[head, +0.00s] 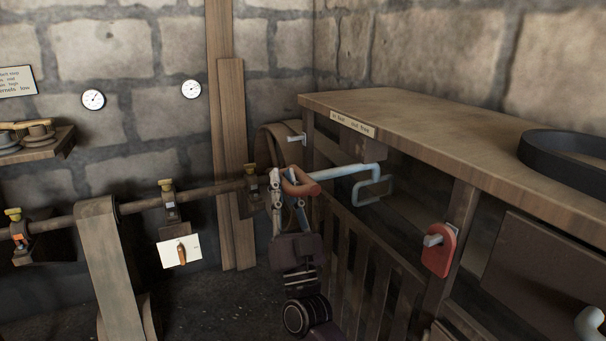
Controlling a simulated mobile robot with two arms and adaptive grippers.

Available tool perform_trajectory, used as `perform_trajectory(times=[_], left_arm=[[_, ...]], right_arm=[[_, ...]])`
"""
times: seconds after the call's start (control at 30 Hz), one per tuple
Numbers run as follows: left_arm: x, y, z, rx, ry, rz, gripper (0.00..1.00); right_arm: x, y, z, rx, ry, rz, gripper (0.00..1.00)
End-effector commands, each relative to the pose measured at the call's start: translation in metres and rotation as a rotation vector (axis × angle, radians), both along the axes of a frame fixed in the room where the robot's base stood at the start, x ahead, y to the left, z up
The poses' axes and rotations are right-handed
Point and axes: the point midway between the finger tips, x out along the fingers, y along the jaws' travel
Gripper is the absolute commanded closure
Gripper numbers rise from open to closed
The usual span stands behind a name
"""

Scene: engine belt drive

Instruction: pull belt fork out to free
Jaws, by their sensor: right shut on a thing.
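The belt fork (345,171) is a pale blue bar with an orange-red grip (302,184) at its left end and a squared loop at its right end, beside the wooden bench frame. My right gripper (286,190) comes up from below and is shut on the orange-red grip. The gripper's fingers and the grip partly cover each other. A small label plate (352,123) on the bench edge above the bar seems to read "in fast out free". My left gripper is not in view.
The wooden bench (440,135) with a black belt ring (570,158) on top fills the right. An orange-red lever plate (438,248) is on its front. A long shaft (135,207) with a hanging belt (110,265) runs along the left.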

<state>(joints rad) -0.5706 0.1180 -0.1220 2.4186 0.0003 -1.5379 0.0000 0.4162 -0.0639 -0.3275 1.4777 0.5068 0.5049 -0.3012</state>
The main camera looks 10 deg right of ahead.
Motion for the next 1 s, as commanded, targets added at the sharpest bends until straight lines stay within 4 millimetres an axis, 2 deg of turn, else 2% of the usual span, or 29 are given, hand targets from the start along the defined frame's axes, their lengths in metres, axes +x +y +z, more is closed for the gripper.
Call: perform_trajectory(times=[0.1,0.4,0.43,0.6,0.87,1.0], left_arm=[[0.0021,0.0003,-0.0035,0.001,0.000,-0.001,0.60],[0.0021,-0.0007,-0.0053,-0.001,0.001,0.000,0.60],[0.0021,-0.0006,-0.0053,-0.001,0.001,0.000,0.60],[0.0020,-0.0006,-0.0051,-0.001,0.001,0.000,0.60],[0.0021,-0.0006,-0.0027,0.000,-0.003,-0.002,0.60],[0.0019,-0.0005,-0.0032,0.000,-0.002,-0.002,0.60]], right_arm=[[-0.0019,0.0080,-0.0016,-0.003,0.003,0.001,1.00],[-0.0027,0.0112,-0.0027,-0.006,0.003,0.004,1.00],[-0.0028,0.0114,-0.0028,-0.006,0.004,0.005,0.84],[-0.0025,0.0105,-0.0024,-0.005,0.003,0.004,0.66],[-0.0025,0.0083,-0.0016,-0.003,0.001,0.000,0.66],[-0.0088,0.0076,-0.0092,-0.004,0.003,0.001,0.66]])
